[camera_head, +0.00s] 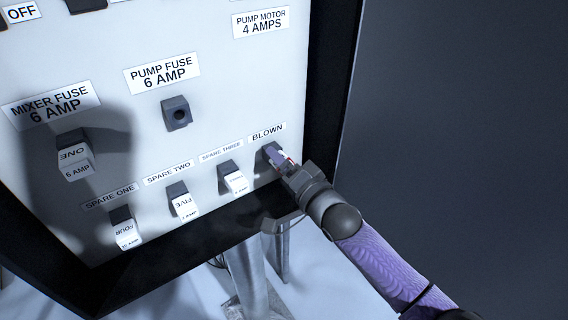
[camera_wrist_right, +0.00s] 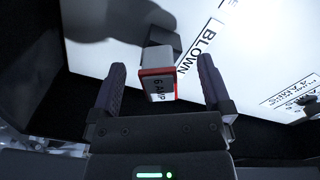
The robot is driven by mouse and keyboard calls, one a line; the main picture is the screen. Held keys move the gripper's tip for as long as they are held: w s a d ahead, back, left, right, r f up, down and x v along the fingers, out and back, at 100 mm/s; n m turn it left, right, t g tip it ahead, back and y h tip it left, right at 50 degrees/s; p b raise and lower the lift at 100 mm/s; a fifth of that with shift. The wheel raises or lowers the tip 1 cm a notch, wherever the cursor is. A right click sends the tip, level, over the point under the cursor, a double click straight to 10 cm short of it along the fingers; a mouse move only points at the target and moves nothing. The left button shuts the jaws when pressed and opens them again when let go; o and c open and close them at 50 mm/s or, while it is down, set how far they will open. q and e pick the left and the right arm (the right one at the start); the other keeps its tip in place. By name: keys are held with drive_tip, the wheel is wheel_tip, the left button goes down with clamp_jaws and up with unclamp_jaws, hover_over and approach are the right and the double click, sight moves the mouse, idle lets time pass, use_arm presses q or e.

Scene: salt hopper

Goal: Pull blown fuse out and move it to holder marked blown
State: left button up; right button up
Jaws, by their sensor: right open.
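A 6 AMP fuse with a red edge (camera_wrist_right: 157,85) sits in the dark holder (camera_wrist_right: 166,39) marked BLOWN (camera_head: 267,133). My right gripper (camera_wrist_right: 158,88) is open, with one finger on each side of the fuse and a visible gap to both. In the head view my right gripper (camera_head: 283,163) is at this holder and hides most of the fuse. The PUMP FUSE holder (camera_head: 177,114) is empty, with its dark socket showing. My left gripper is out of view.
Spare fuses sit in SPARE ONE (camera_head: 127,234), SPARE TWO (camera_head: 183,203) and SPARE THREE (camera_head: 235,181). The panel has a raised black frame (camera_head: 335,80). Space to its right is clear.

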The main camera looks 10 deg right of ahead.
idle(0.3)
drive_tip(key=p+v, duration=0.4)
drive_tip(key=v, duration=0.2)
idle(0.5)
drive_tip(key=p+v, duration=0.2)
drive_tip(key=v, duration=0.8)
